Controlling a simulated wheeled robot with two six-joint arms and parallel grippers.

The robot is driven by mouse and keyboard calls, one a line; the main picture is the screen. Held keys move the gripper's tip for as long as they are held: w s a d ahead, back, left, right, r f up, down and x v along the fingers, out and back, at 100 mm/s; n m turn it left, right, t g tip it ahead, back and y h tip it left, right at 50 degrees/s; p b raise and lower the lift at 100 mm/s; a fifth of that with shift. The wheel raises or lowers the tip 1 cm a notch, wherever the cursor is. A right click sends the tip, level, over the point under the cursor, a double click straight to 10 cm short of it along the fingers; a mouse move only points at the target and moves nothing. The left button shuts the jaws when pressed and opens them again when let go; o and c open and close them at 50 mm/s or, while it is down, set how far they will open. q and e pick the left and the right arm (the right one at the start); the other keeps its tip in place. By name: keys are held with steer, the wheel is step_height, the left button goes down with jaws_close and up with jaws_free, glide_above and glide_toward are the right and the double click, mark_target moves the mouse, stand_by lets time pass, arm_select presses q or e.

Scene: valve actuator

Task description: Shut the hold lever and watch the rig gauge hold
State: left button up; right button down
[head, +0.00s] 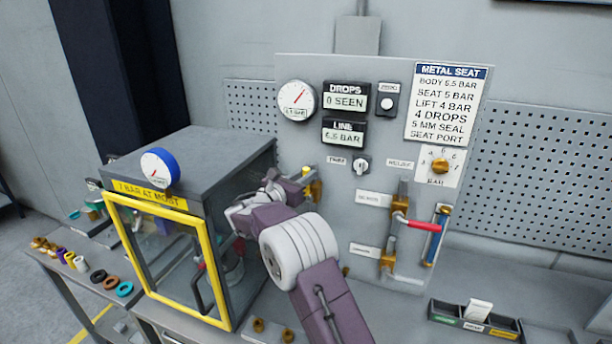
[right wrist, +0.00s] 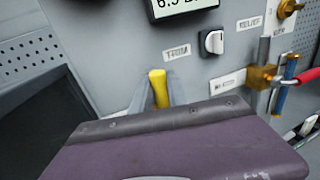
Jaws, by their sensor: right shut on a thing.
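A yellow-handled lever (head: 306,171) on a brass valve points up at the left of the grey panel; its name label is not visible. My right gripper (head: 299,186) is at this lever. In the right wrist view, the yellow handle (right wrist: 157,84) stands between the two grey fingers, which are shut on it. The round white rig gauge (head: 297,100) is at the panel's upper left, its red needle pointing up and right. Below the DROPS display (head: 346,99), reading 0 SEEN, the LINE display (head: 344,132) reads about 6.5 BAR. My left gripper is not in view.
A yellow-framed cabinet (head: 122,235) with a blue-rimmed gauge (head: 160,168) stands close left of my right arm. A red lever (head: 422,225) juts out from the panel at right. A TRIM knob (head: 361,164) is right of the yellow lever. A black tray (head: 475,320) is at lower right.

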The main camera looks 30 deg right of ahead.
stand_by(0.6)
steer(key=shift+s+d+f+m+b, duration=0.1)
steer(key=shift+s+d+m+b, duration=0.15)
steer(key=shift+m+b, duration=0.35)
steer(key=s+d+f+m+t+y+b, duration=0.1)
steer(key=s+d+f+m+y+b, duration=0.1)
steer(key=m+b, duration=0.5)
steer(key=s+d+f+m+t+y+b, duration=0.1)
steer(key=f+m+b, duration=0.6)
steer(key=b, duration=1.1)
steer(key=shift+s+d+f+y, duration=0.15)
steer(key=shift+s+d+y, duration=0.75)
steer(key=shift+s+d, duration=0.75)
steer(key=shift+s+a, duration=0.2)
steer(key=shift+a, duration=0.1)
steer(key=c, duration=1.3)
jaws_free()
steer(key=shift+f, duration=0.1)
